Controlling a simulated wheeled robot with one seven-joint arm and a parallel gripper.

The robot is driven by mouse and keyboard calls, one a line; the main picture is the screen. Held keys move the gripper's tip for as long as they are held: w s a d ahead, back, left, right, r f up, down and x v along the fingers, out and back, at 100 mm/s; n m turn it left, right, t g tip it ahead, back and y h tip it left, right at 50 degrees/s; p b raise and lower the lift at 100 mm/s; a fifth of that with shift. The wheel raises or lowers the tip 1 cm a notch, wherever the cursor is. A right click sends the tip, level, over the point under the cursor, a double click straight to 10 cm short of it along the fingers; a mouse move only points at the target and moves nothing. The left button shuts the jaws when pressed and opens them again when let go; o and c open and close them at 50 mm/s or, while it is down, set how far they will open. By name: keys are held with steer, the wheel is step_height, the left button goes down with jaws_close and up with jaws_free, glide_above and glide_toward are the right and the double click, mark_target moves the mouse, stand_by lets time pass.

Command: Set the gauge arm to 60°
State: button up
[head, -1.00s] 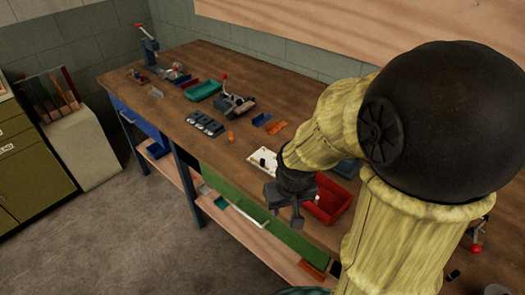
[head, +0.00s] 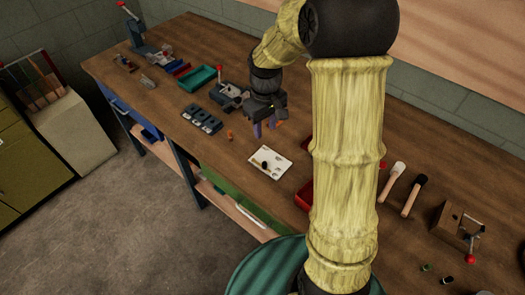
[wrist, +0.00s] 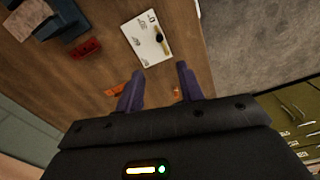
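The arm's angle on the plate is too small to read. My gripper (head: 265,127) is above the bench, behind the plate and apart from it. In the wrist view my gripper (wrist: 160,72) has its two purple-grey fingers spread with nothing between them.
A clamp with a red knob (head: 230,96) and dark blocks (head: 202,119) stand left of my gripper. A teal tray (head: 199,77) is farther left. A red bin (head: 304,195) is partly hidden behind my arm. Mallets (head: 412,194) and a wooden block (head: 450,219) are at the right.

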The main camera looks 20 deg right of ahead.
mark_target(265, 163)
steer(key=shift+w+r, duration=0.1)
steer(key=shift+w, duration=0.1)
step_height(265, 163, down, 17)
steer(key=shift+f+p, duration=0.2)
steer(key=shift+p, duration=0.65)
jaws_close()
